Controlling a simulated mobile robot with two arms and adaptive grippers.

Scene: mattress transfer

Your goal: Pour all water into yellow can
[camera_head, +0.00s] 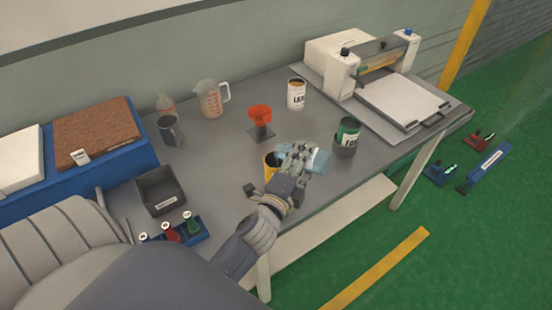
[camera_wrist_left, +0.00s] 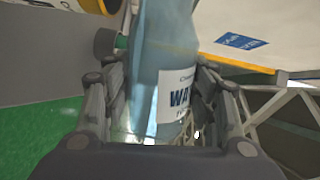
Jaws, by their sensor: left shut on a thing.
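My left gripper (camera_head: 296,160) is shut on a translucent blue water bottle (camera_head: 319,160), which is tipped well over, close to level. In the left wrist view the bottle (camera_wrist_left: 165,65) sits between the fingers, with a white label partly reading "WA". The yellow can (camera_head: 269,167) stands on the grey table just left of the gripper, partly hidden by the hand. The bottle's left end is beside or over the can's opening. I cannot tell whether water is flowing or how much is in either. My right gripper is not in view.
A red funnel on a stand (camera_head: 260,116) is behind the yellow can. A green can (camera_head: 348,132) stands close right of the bottle, and a white can (camera_head: 296,95) further back. A black bin (camera_head: 160,190) is at left. The table's front edge is near.

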